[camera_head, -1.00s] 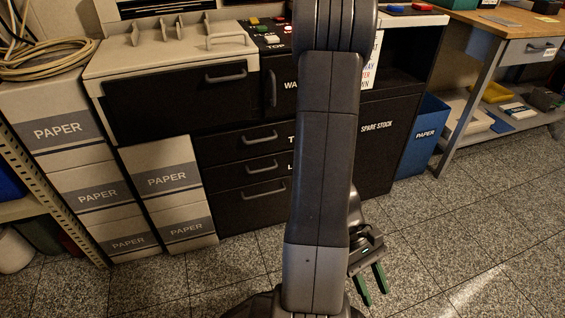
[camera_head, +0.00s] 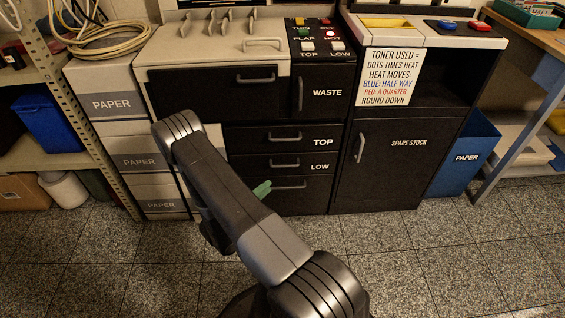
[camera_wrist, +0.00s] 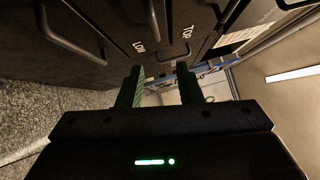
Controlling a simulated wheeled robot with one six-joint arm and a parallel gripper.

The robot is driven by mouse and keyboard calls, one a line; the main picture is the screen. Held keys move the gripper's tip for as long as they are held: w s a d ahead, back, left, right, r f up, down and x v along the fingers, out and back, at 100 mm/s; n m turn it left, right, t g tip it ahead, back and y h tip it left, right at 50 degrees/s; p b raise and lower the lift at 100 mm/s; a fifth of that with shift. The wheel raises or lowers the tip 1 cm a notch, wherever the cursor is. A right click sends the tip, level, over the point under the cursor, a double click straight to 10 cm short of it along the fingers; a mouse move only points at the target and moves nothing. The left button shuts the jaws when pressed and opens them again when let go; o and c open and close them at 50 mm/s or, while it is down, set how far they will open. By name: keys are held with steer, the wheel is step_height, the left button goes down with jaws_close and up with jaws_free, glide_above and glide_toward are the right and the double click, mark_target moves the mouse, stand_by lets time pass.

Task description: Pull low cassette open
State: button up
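The low cassette (camera_head: 249,164) is a black drawer front marked LOW with a grey bar handle (camera_head: 285,166). It looks shut, flush with the TOP drawer (camera_head: 246,138) above it. In the wrist view its LOW label (camera_wrist: 139,46) is at the upper middle, with a bar handle (camera_wrist: 153,20) above it. My gripper shows one green fingertip (camera_head: 262,189) in the head view, in front of the unmarked bottom drawer; my arm hides the rest. In the wrist view my gripper (camera_wrist: 160,88) has its two green fingers apart, with nothing between them.
The bottom drawer's handle (camera_head: 290,186) is close by in the picture. A WASTE door (camera_head: 325,77) is above, and a SPARE STOCK cabinet (camera_head: 385,170) is at right. Paper boxes (camera_head: 118,105) stand at left. The speckled floor (camera_head: 400,255) in front is clear.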

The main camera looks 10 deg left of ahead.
mark_target(284, 166)
steer(key=shift+n+t+y, duration=0.5)
steer(key=shift+n+y, duration=0.2)
steer(key=shift+n, duration=0.1)
steer(key=b+x, duration=0.1)
steer(key=x, duration=0.3)
steer(key=a+b+x, duration=0.1)
steer(key=x, duration=0.3)
steer(key=b+x, duration=0.1)
steer(key=x, duration=0.3)
steer(key=shift+w+a+f, duration=0.15)
steer(key=shift+w+f, duration=0.05)
steer(key=shift+w, duration=0.25)
jaws_close()
